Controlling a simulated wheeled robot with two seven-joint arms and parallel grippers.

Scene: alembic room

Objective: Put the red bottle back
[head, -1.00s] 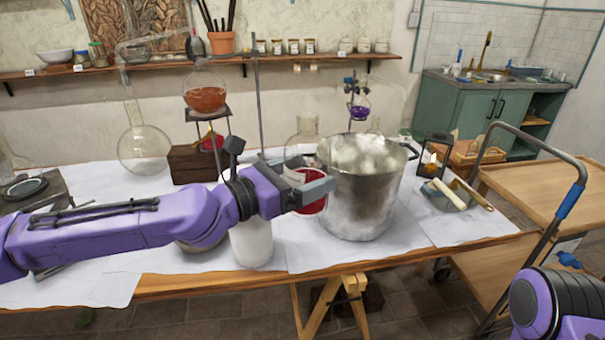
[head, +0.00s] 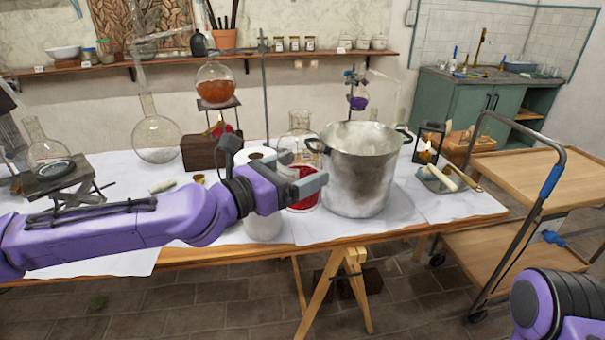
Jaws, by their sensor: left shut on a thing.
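The red bottle (head: 304,201) is a clear glass vessel with red liquid low inside. It shows at the middle of the head view, just left of the big steel pot (head: 358,185). My left gripper (head: 311,184) crosses in front of it and is shut on it, hiding part of its body. Whether the bottle's base touches the table is hard to tell. Of my right arm, only a purple link shows at the lower right corner; its gripper is out of view.
A wooden block (head: 198,153), a round glass flask (head: 157,140) and a small lab jack (head: 60,180) stand to the left. A lantern (head: 428,145) and tray lie right of the pot. A wooden cart (head: 535,185) stands at the right.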

